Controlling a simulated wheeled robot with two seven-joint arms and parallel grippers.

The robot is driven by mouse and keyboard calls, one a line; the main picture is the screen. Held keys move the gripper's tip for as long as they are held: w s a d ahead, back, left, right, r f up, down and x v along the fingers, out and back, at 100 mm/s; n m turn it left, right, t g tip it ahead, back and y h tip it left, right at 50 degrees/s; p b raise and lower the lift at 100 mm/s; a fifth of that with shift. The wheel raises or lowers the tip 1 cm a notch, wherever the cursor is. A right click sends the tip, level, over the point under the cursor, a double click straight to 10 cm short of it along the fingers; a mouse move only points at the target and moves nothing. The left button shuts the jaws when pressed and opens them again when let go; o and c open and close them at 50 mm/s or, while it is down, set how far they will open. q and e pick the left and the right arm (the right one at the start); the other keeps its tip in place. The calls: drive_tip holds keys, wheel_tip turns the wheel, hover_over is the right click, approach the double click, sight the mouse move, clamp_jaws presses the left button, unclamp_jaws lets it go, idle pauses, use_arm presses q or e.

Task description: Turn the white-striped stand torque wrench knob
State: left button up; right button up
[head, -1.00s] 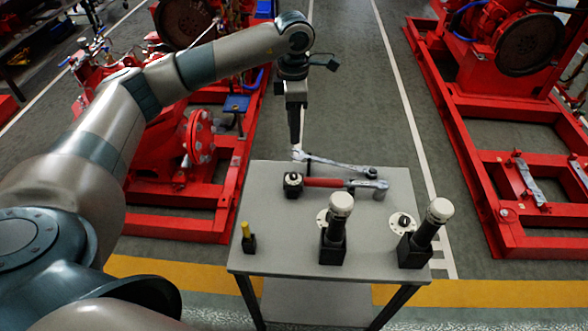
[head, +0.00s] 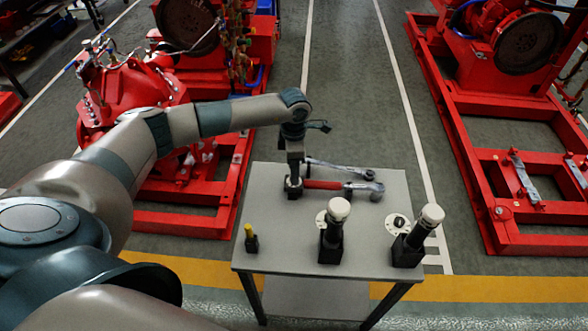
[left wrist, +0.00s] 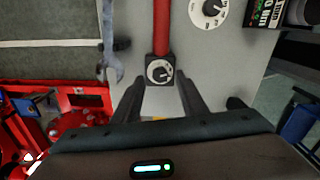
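The red-handled torque wrench (head: 324,184) lies across the table, with its handle end at a small black block (head: 290,194). In the left wrist view this block (left wrist: 152,80) carries a knob with a white dial face and dark marks (left wrist: 160,71), in line with the red handle (left wrist: 161,28). My left gripper (head: 293,184) points down at the block and partly hides it. In the left wrist view its two fingers (left wrist: 160,80) are apart, with the knob in line with the gap between them. Contact cannot be told. My right gripper is not in view.
A silver wrench (head: 338,167) lies behind the red-handled one. Two white-capped black tools (head: 333,232) (head: 417,235) stand in black blocks near round white dials (head: 397,222). A small yellow-topped tool (head: 250,238) stands front left. The grey tabletop (head: 285,240) is clear between them.

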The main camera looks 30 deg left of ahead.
use_arm(q)
drive_tip(key=shift+f, duration=1.1)
clamp_jaws()
drive_tip(key=shift+f+m+b, duration=0.15)
drive_tip(key=shift+m+b, duration=0.15)
drive_tip(key=shift+b, duration=0.1)
drive_tip(key=m+b, duration=0.5)
drive_tip(key=b, duration=0.3)
drive_tip(key=shift+f, duration=0.1)
drive_tip(key=shift+r+m+b, duration=0.25)
drive_tip(key=shift+m+b, duration=0.45)
drive_tip(key=shift+b, duration=0.4)
